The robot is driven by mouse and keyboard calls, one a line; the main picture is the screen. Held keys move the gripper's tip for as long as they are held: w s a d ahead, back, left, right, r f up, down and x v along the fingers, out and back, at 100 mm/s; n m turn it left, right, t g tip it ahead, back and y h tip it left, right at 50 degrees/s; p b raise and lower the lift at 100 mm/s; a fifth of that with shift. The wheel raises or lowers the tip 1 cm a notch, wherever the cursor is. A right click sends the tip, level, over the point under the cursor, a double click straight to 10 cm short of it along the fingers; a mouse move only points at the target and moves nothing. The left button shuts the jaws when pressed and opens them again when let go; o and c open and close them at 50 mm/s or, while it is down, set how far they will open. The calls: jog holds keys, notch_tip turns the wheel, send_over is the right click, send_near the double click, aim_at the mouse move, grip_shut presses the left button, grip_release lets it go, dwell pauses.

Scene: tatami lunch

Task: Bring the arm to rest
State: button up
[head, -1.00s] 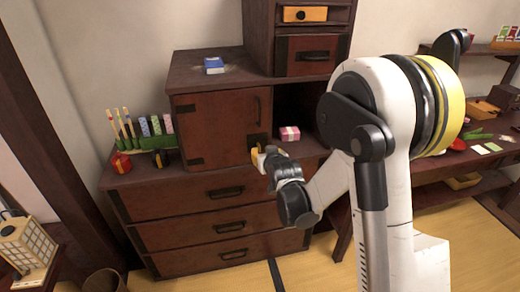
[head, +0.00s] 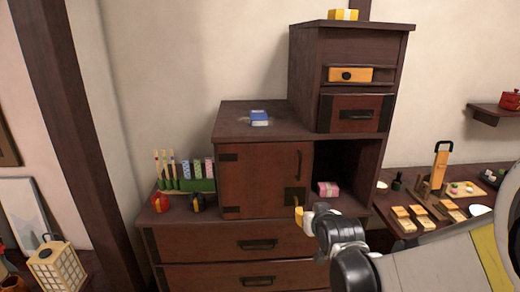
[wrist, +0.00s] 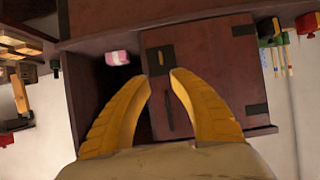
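My gripper (head: 303,214) is in front of the wooden cabinet (head: 262,133), near the lower right corner of its sliding door (head: 262,178) in the head view. In the wrist view my gripper (wrist: 162,78) has its two yellow fingers spread apart with nothing between them. The door panel (wrist: 203,75) lies beyond the fingertips, with a dark handle and metal corner plates. I cannot tell the exact gap to the door. My arm reaches in from the lower right of the head view.
A pink-and-white box (head: 327,188) sits in the open compartment right of the door. A blue box (head: 259,118) lies on the cabinet top. A green holder with colourful rolls (head: 199,185) stands at left. A side table (head: 402,224) at right holds small food items.

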jog(key=s+r+g, duration=0.2)
jog(key=s+g, duration=0.3)
jog(key=s, duration=2.2)
jog(key=shift+r, duration=0.15)
